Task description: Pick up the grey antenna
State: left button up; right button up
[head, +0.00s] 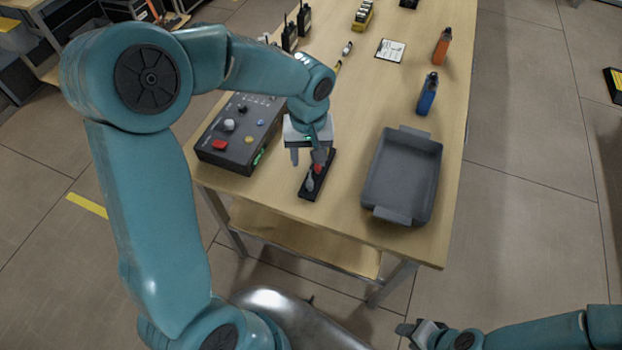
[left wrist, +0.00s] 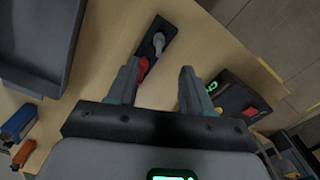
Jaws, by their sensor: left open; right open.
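The grey antenna (head: 310,182) is small and stands at the near end of a black holder (head: 306,195) on the table. A red antenna (head: 318,169) is beside it in the same holder. My left gripper (head: 308,157) is open and empty, just above and behind the holder. In the left wrist view, the grey antenna (left wrist: 159,43) is ahead of the open fingers (left wrist: 158,72), and the red one (left wrist: 143,67) is close to the left finger, which partly covers it. I cannot tell whether they touch. My right gripper (head: 408,330) is open, low and off the table.
A dark control box (head: 215,150) with knobs stands left of the holder, and a grey tray (head: 432,170) to the right. Radios (head: 303,20) and a white card (head: 390,50) are farther back.

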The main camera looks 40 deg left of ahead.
aim_at(309, 181)
pick_arm(q)
jog(key=f, duration=0.3)
jog(key=shift+w+d+f, duration=0.15)
jog(key=shift+d, duration=0.05)
jog(key=shift+s+a+f, duration=0.15)
jog(key=shift+s+f, duration=0.3)
jog(key=f, duration=0.2)
jog(key=f+p, duration=0.1)
jog(key=f, duration=0.1)
jog(key=shift+w+d, duration=0.2)
jog(key=shift+w, duration=0.1)
jog(key=shift+s+f, duration=0.15)
jog(key=shift+f, duration=0.4)
jog(key=c, duration=0.9)
grip_shut()
